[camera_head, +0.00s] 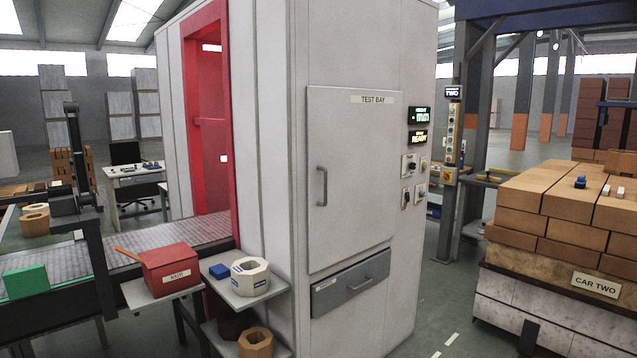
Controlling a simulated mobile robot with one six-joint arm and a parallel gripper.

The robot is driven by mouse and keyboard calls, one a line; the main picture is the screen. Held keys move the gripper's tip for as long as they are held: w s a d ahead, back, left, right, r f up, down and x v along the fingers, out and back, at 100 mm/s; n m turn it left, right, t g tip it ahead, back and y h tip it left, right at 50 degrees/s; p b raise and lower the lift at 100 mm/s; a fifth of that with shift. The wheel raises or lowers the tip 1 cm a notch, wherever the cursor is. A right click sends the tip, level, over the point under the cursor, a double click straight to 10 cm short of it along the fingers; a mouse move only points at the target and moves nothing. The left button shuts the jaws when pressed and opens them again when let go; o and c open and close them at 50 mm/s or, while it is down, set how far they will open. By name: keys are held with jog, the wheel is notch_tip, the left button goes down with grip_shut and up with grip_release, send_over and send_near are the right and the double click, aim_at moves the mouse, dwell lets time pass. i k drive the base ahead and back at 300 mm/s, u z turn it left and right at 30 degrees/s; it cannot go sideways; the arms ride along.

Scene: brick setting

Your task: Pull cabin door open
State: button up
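The cabin (262,150) is a tall, pale grey cabinet in the middle of the view. Its door (355,215) is a flat grey panel on the front face, with a "TEST BAY" label (371,99) at the top. The door looks shut, lying flush against the cabin front. A dark vertical bar handle (322,186) is on the door's left side. My gripper does not show in this view.
A side shelf (245,295) left of the door holds a pale ring block (250,276) and a blue block (219,271). A red box (171,270) stands beside them. A control panel (415,165) is right of the door. Stacked bricks (560,205) stand at right.

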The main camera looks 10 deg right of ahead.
aim_at(353, 134)
jog(key=i, duration=0.65)
jog(key=u, duration=4.55)
jog(key=i, duration=0.1)
jog(key=z, duration=2.85)
jog(key=i, duration=0.6)
jog(key=k, duration=0.2)
jog(key=u, duration=0.05)
